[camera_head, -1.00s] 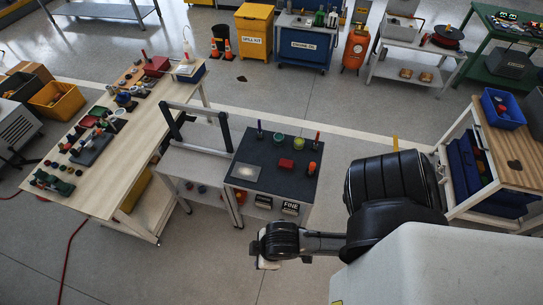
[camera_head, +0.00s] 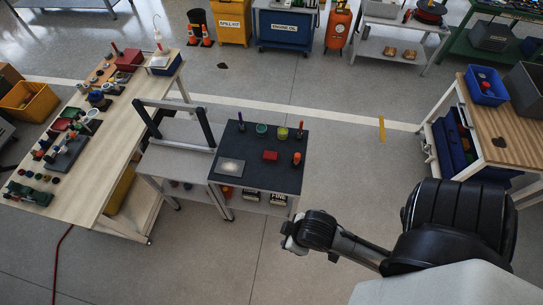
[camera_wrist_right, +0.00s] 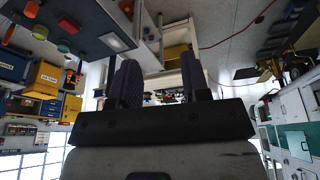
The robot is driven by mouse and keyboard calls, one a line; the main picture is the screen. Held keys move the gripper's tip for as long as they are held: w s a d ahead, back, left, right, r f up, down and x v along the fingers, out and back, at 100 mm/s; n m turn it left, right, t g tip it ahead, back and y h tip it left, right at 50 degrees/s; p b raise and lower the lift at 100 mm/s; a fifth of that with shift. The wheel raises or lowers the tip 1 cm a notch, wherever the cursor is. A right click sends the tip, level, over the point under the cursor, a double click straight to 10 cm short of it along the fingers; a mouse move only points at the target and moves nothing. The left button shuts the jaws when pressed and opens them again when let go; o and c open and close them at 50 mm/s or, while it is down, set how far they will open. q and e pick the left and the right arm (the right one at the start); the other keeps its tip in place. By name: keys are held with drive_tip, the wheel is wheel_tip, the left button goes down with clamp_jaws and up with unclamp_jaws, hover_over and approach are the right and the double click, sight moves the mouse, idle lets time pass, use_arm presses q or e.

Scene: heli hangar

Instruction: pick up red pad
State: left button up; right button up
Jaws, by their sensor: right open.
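The red pad (camera_head: 270,155) is a small red block lying on the dark top of a small work table (camera_head: 255,178), near its middle. In the right wrist view a red block (camera_wrist_right: 68,26) shows at the upper left on the dark top, looking like the same pad. My right gripper (camera_head: 290,240) is in front of the table, apart from it and from the pad. Its two dark fingers stand apart in the right wrist view (camera_wrist_right: 160,82), with nothing between them. My left gripper is not in view.
Around the pad stand a teal jar (camera_head: 261,128), a yellow jar (camera_head: 283,133), an orange-topped item (camera_head: 297,158) and a pale square plate (camera_head: 230,167). A frame (camera_head: 170,118) stands left of the table. A wooden bench (camera_head: 515,120) is at right. Open floor lies between.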

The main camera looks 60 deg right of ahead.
drive_tip(key=shift+o, duration=0.2)
drive_tip(key=shift+d, duration=0.15)
drive_tip(key=o, duration=0.9)
drive_tip(key=shift+s, duration=0.1)
